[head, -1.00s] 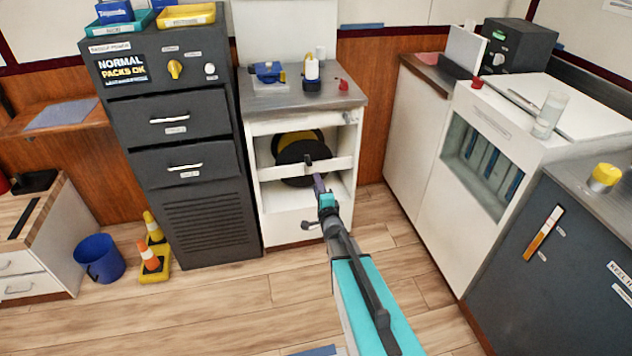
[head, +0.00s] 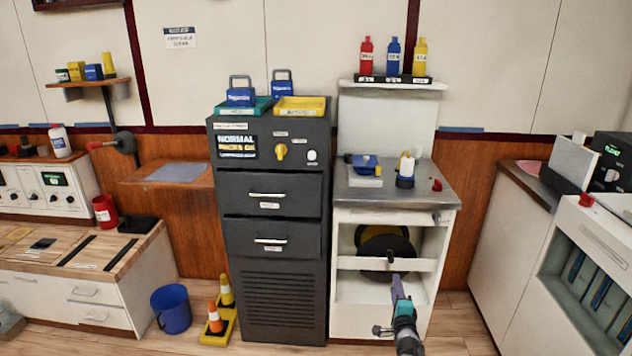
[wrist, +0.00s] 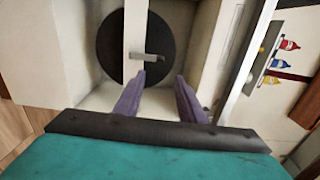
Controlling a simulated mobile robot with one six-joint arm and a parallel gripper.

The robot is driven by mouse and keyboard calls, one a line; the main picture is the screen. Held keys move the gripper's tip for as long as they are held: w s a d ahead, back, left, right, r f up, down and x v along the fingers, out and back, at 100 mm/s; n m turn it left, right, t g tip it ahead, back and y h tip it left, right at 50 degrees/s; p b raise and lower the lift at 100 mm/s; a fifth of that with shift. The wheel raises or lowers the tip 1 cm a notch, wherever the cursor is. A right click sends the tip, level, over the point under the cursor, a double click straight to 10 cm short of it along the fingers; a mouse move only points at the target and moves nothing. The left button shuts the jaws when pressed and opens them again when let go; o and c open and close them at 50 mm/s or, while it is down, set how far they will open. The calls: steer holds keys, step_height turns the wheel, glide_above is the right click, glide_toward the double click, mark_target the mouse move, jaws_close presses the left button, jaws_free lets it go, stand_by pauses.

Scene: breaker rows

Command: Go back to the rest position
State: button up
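My gripper (head: 397,282) is in front of the open lower part of the white cabinet (head: 342,310) in the head view. In the wrist view, the two purple fingers of my gripper (wrist: 162,78) are spread apart with nothing between them. A small dark handle (wrist: 148,57) on the white crossbar (wrist: 135,25) lies just beyond the fingertips, nearer the left finger. The handle also shows in the head view (head: 390,256). Whether a finger touches it I cannot tell. A dark round disc (wrist: 108,45) sits behind the crossbar.
A dark drawer cabinet (head: 270,305) stands left of the white one. Traffic cones (head: 215,316) and a blue bucket (head: 171,309) stand on the floor further left. A white unit (head: 575,235) stands at the right. Some wood floor is clear between.

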steer(key=s+a+f+n+g+y+p, duration=0.25)
steer(key=s+a+f+g+p, duration=0.3)
steer(key=s+a+f, duration=0.75)
steer(key=s+a+f+n+g+p, duration=0.1)
steer(key=s+a+f+n+g, duration=0.3)
steer(key=s+f+n+g, duration=0.6)
steer(key=s+a+n+g, duration=0.1)
steer(key=s+n+g, duration=0.6)
steer(key=s, duration=2)
steer(key=shift+s+a+r+g, duration=0.25)
steer(key=shift+s+r+g, duration=0.05)
steer(key=shift+r+g, duration=0.05)
steer(key=shift+n, duration=0.25)
